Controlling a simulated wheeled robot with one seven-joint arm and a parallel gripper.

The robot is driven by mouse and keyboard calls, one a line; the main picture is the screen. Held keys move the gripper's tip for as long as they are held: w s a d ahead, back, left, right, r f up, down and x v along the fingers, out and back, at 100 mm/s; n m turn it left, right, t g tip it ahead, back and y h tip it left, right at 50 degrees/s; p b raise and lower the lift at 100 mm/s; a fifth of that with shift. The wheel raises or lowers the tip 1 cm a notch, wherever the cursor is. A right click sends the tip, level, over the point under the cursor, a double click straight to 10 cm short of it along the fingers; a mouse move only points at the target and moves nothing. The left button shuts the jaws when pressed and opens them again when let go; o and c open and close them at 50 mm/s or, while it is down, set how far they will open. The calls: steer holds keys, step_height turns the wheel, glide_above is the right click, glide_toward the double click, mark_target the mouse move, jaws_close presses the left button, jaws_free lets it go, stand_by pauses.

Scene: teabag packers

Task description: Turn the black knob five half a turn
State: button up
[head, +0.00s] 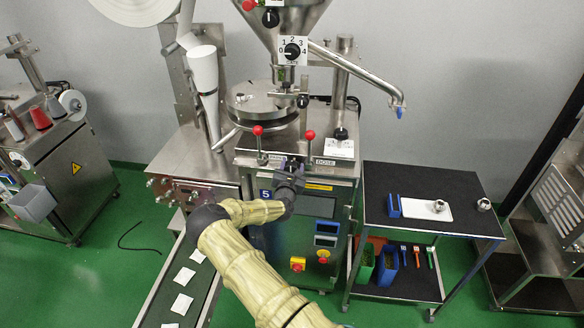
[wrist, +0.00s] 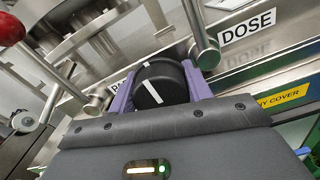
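The black knob (wrist: 163,84) is in the middle of the wrist view, round, with a white line across its face. A short white mark shows just above that line, near the knob's upper edge. My gripper (wrist: 160,90) has its purple fingers on the knob's left and right sides, and both look in contact with it.
Levers with red balls (head: 258,131) (head: 310,135) stand close above my gripper. A "DOSE" label (wrist: 247,24) and a yellow cover label (wrist: 281,97) are to its right. Another dial (head: 292,51) is on the hopper. A black cart (head: 460,222) stands at right.

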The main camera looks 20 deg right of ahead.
steer(key=shift+f+m+b, duration=0.15)
steer(key=shift+m+b, duration=0.35)
steer(key=shift+b, duration=0.4)
steer(key=shift+m+b, duration=0.3)
steer(key=shift+b, duration=0.15)
steer(key=m+b, duration=0.2)
steer(key=b, duration=0.2)
steer(key=shift+f+m, duration=0.2)
steer(key=shift+m, duration=0.2)
steer(key=m+b, duration=0.3)
steer(key=shift+s+d+r+b, duration=0.1)
steer(key=shift+s+b, duration=0.05)
steer(key=shift+b, duration=0.25)
steer(key=shift+r+m, duration=0.1)
steer(key=shift+m, duration=0.4)
